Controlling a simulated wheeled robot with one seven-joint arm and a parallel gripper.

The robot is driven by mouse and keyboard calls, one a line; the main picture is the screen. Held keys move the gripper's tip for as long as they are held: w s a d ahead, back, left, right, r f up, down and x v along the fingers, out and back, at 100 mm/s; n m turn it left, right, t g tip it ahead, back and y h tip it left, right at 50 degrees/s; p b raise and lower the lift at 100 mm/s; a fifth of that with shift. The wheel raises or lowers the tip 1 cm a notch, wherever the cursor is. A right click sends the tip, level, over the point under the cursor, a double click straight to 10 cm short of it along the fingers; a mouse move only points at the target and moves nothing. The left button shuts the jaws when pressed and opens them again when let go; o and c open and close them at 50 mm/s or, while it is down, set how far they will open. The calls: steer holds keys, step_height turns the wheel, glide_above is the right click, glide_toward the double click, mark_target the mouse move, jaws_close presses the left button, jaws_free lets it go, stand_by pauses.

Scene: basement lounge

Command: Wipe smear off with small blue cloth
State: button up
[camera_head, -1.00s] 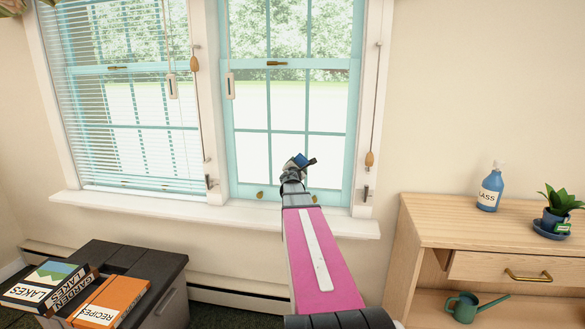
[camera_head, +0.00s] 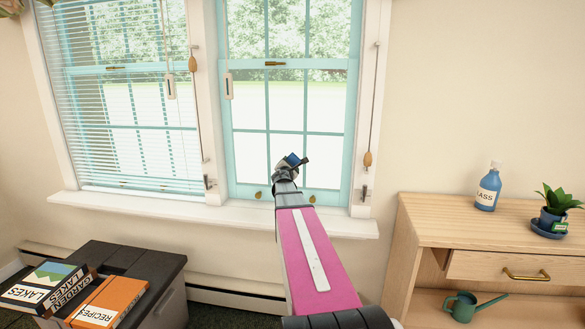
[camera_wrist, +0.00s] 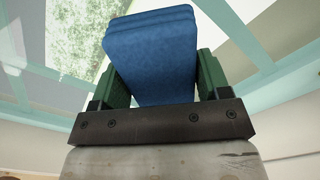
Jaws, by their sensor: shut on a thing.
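My gripper (camera_head: 294,163) is shut on the small blue cloth, a folded pad held in front of the right window's lower panes. In the wrist view the blue cloth (camera_wrist: 152,55) sits between the two green fingers of my gripper (camera_wrist: 153,80). The cloth is small in the head view (camera_head: 292,159), and I cannot tell whether it touches the glass. The right window (camera_head: 312,66) has a teal frame. A pale whitish patch shows on the glass in the wrist view (camera_wrist: 50,85), but I cannot tell whether it is the smear or bright outside light.
A white sill (camera_head: 130,207) runs below the windows. A blue spray bottle (camera_head: 487,190) and a potted plant (camera_head: 557,212) stand on the wooden cabinet (camera_head: 425,209) at right. Books (camera_head: 108,302) lie on a dark cabinet at lower left. Blind cords (camera_head: 372,110) hang beside the window.

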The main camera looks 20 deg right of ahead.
mark_target(275, 163)
steer(key=shift+w+a, duration=0.7)
steer(key=shift+a, duration=0.35)
steer(key=shift+w+a, duration=0.75)
steer(key=shift+a, duration=0.3)
steer(key=shift+w+a, duration=0.7)
steer(key=shift+a, duration=0.35)
steer(key=shift+s, duration=0.15)
steer(key=shift+v, duration=3)
steer(key=v, duration=0.3)
steer(key=shift+a, duration=0.1)
